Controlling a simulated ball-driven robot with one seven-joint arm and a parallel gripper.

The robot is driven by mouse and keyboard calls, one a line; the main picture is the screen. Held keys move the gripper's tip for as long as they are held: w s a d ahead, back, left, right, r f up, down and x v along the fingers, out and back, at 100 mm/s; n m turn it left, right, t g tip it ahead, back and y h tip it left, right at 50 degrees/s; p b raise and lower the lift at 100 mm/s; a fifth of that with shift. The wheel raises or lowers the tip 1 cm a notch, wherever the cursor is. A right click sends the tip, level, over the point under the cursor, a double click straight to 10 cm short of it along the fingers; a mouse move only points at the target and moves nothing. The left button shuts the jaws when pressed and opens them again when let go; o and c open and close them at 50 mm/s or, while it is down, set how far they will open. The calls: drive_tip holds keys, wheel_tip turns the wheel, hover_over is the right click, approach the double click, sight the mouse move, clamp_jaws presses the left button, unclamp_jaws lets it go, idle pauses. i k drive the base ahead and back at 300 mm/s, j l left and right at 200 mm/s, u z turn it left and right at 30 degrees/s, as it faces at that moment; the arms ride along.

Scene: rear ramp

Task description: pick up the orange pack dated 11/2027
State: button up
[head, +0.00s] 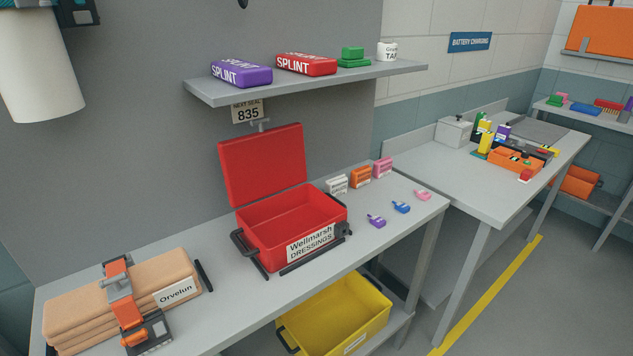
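A small orange pack (360,177) stands on the grey bench, right of the red box. It is between a white pack (337,185) on its left and a pink pack (382,167) on its right. The packs carry pale markings, too small to read, so I cannot tell any date. My gripper is not clearly in view.
The open red dressings box (262,235) stands left of the packs. Small purple (376,221), blue (401,207) and pink (422,195) items lie in front. A shelf (215,92) with splint packs overhangs the bench. A strapped tan bundle (75,298) lies left; a yellow crate (335,318) sits below.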

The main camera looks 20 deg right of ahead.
sight(361, 176)
drive_tip(key=i+l+u, duration=0.1)
drive_tip(key=l+u, duration=0.75)
drive_tip(key=i+l, duration=0.05)
drive_tip(key=l, duration=0.05)
